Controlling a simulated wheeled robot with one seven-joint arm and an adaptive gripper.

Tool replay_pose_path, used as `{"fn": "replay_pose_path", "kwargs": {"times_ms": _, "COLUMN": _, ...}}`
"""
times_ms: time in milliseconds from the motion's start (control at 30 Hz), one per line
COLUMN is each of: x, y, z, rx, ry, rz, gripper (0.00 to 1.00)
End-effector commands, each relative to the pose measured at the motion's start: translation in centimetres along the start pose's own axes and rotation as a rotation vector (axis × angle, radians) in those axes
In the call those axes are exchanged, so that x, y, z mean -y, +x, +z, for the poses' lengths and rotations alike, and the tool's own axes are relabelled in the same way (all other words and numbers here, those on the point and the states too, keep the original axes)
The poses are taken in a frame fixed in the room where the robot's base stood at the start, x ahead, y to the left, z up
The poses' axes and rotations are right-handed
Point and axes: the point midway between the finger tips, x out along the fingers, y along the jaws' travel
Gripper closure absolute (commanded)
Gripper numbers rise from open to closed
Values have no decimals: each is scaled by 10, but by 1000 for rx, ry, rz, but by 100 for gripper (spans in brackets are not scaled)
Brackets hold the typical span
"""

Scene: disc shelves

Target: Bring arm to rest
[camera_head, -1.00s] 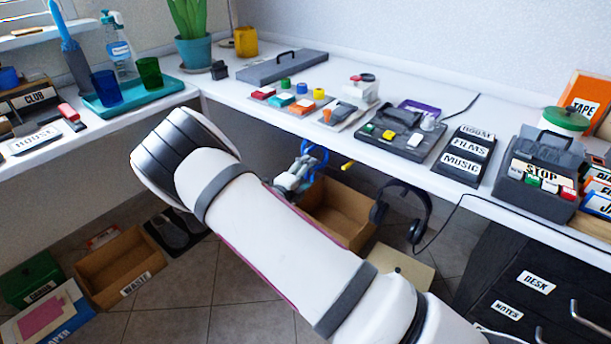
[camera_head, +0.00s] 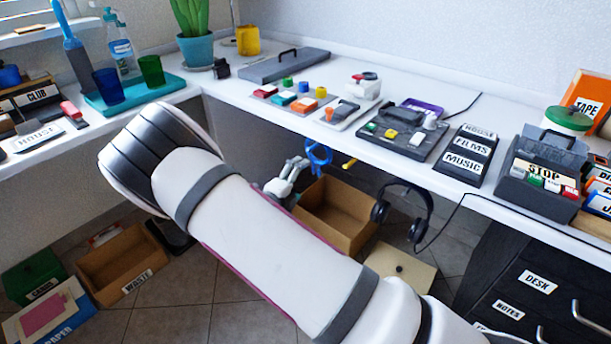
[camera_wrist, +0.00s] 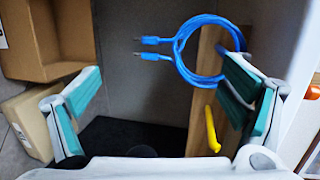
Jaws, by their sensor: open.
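My arm reaches across the middle of the head view, and its white links hide part of the floor and counter edge. My gripper (camera_head: 294,168) is small there, below the counter edge. In the wrist view my gripper (camera_wrist: 165,95) is open, with teal finger pads wide apart and nothing between them. A coiled blue cable (camera_wrist: 181,55) hangs beyond the right finger on a wooden strip (camera_wrist: 205,85). The cable also shows in the head view (camera_head: 319,166), just right of my gripper. I cannot tell whether the right finger touches it.
A yellow hook (camera_wrist: 212,130) sticks out below the cable. Black headphones (camera_head: 431,206) hang under the counter (camera_head: 240,98). An open cardboard box (camera_head: 350,243) stands below my gripper. A waste box (camera_head: 85,270) is at the left on the floor. Black drawers (camera_head: 490,265) stand at the right.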

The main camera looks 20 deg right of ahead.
Motion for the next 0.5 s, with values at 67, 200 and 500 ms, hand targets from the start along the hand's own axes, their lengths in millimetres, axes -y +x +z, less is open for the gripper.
{"fn": "replay_pose_path", "kwargs": {"times_ms": 67, "x": 1, "y": -18, "z": 1, "rx": 3, "ry": 0, "rz": 0, "gripper": 9}}
{"fn": "replay_pose_path", "kwargs": {"times_ms": 200, "x": 0, "y": -44, "z": 0, "rx": 2, "ry": 0, "rz": 0, "gripper": 9}}
{"fn": "replay_pose_path", "kwargs": {"times_ms": 500, "x": 0, "y": -69, "z": 0, "rx": 0, "ry": 0, "rz": -2, "gripper": 9}}
